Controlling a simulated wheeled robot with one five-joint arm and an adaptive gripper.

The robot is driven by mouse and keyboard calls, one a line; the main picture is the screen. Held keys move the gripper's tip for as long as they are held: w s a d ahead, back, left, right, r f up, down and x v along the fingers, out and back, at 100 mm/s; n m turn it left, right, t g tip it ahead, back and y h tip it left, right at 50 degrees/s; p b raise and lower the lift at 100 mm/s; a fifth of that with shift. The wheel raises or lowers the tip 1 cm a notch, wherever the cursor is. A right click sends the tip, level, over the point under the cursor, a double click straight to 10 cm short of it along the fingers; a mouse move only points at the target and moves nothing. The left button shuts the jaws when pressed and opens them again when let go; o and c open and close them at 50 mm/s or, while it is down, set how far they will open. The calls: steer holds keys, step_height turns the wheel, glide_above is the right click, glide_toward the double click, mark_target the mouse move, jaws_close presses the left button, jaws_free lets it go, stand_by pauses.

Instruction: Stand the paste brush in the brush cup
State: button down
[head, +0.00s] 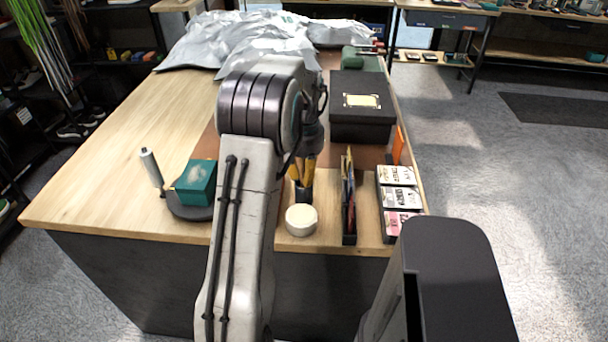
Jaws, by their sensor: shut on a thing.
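My gripper (303,180) points down over the near part of the table, with yellow fingers partly hidden behind my arm. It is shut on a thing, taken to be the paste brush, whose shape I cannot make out. A small dark piece (304,196) shows right below the fingertips. I cannot tell whether it is part of the brush or the brush cup, or whether it touches the table. A round cream-white pot (301,220) stands just in front of it. A narrow black holder (349,238) with several upright slim items stands to the right.
A teal box (196,182) sits on a dark round base (190,211), beside a slanted grey-white cylinder (152,170). A tray with labelled packs (400,198) lies right of the black holder. A black box (361,108) and crumpled silver sheets (240,42) are farther back. The left tabletop is clear.

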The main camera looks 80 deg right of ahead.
steer(key=shift+f, duration=0.25)
steer(key=c, duration=1.2)
jaws_free()
steer(key=shift+r, duration=0.1)
